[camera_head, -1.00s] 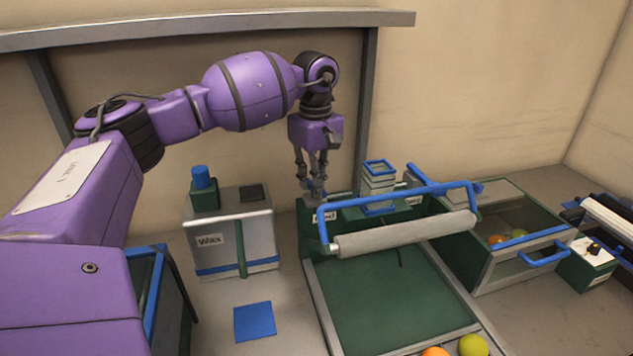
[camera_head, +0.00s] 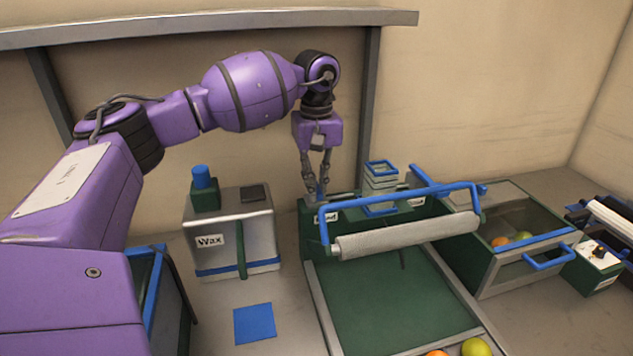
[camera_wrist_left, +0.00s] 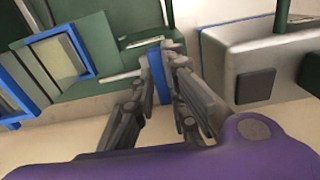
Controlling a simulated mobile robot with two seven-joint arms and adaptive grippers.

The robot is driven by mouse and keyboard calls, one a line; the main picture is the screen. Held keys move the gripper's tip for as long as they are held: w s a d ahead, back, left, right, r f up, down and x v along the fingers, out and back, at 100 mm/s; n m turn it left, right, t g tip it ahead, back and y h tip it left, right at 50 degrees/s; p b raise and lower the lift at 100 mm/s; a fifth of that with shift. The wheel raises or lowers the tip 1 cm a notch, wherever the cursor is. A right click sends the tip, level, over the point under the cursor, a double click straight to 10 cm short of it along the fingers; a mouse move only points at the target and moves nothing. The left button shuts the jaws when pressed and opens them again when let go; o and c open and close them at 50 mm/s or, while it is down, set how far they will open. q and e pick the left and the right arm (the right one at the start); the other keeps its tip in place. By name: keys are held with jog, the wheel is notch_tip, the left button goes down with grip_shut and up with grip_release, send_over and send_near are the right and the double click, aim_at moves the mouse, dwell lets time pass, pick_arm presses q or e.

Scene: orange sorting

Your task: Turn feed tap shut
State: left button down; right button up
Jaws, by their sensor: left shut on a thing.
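The feed tap's blue handle (camera_wrist_left: 156,76) stands between the fingers of my left gripper (camera_wrist_left: 160,62) in the left wrist view. My left gripper (camera_head: 316,198) is shut on it, pointing down at the back left corner of the green feed unit (camera_head: 390,300). In the head view the fingers hide most of the tap. A partly covered white label (camera_head: 326,216) sits on the green panel just below the fingertips. My right gripper is not in view.
A grey wax box (camera_head: 240,225) with a blue-capped bottle (camera_head: 202,178) stands left of the feed unit. A blue-framed roller (camera_head: 405,237) spans the unit. A glass-fronted bin (camera_head: 520,262) with fruit is at right. A blue square (camera_head: 254,322) lies on the table.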

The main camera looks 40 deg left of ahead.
pick_arm(q)
jog(key=c, duration=1.8)
grip_release()
jog(key=shift+o, duration=0.2)
notch_tip(320, 180, up, 12)
